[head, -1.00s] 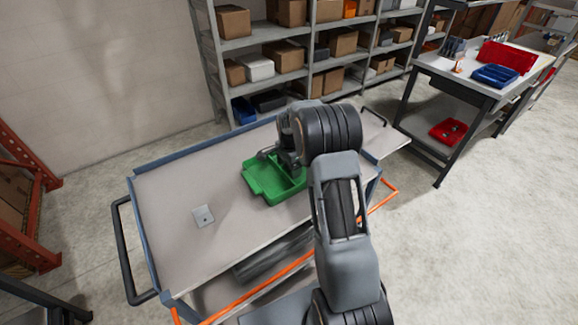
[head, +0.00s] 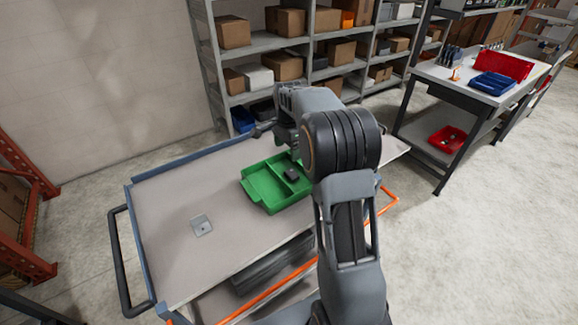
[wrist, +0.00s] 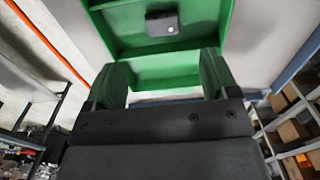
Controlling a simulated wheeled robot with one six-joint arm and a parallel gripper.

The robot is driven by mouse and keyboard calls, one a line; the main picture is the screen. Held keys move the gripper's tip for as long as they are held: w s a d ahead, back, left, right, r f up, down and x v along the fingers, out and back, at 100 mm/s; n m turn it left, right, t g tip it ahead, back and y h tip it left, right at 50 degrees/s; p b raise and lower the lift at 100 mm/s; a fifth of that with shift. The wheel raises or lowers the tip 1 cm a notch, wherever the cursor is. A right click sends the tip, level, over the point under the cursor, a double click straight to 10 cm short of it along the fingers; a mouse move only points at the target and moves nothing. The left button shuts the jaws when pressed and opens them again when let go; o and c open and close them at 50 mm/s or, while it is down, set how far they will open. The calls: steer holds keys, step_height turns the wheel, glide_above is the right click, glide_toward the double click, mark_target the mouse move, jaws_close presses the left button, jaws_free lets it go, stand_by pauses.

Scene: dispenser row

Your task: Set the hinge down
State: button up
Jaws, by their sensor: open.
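A small dark block, which I take to be the hinge (head: 291,174), rests inside the green tray (head: 262,197), in the compartment on its right side. It also shows in the wrist view (wrist: 162,25), with a light spot on its face. My gripper (wrist: 162,78) is open, with nothing between its two fingers, and is apart from the block. In the head view my gripper (head: 268,131) is raised above the far side of the tray, partly hidden by my own arm.
The tray stands on a grey cart top (head: 165,195) with a blue rim. A small metal plate (head: 202,226) with a hole lies there. Shelves with boxes (head: 275,65) stand behind. A workbench with red and blue bins (head: 495,82) is at the right. The cart's left side is mostly clear.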

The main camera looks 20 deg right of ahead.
steer(key=s+a+r+n+t, duration=0.1)
steer(key=s+a+r+n, duration=0.1)
steer(key=s+a+n, duration=0.3)
steer(key=s+r+n+t, duration=0.1)
steer(key=s+r+n, duration=0.15)
steer(key=s, duration=0.35)
steer(key=s+a+r+n+t, duration=0.1)
steer(key=s+a+r+n, duration=0.2)
steer(key=s, duration=0.3)
steer(key=s+a+f+n+t, duration=0.1)
steer(key=s+a+f+n, duration=0.1)
steer(key=s+n, duration=0.3)
steer(key=s+f, duration=0.1)
steer(key=s, duration=0.2)
